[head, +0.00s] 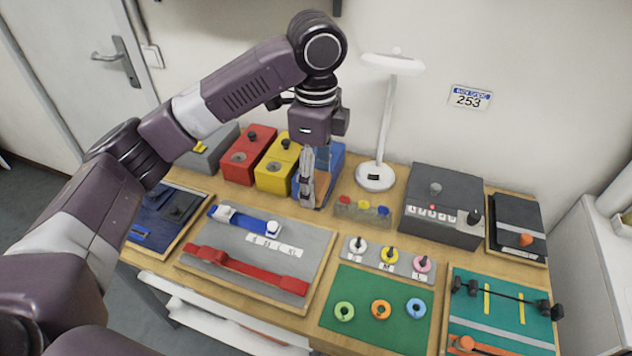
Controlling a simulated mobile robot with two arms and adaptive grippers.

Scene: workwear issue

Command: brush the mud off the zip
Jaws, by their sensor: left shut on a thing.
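My left gripper (312,196) points down at the blue box (334,160), in front of the lamp. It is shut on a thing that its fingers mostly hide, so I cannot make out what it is. I cannot identify a zip, mud or a brush for certain. A dark panel (512,212) with a grey band and an orange piece (526,240) lies in a tray at the right, apart from the gripper. My right gripper is not in view.
Red (238,170) and yellow (268,178) boxes stand left of the gripper. A white lamp (384,130) and dark control box (428,215) stand right. Grey (205,268), green (355,325) and teal (475,310) boards with fittings cover the front, leaving little free table.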

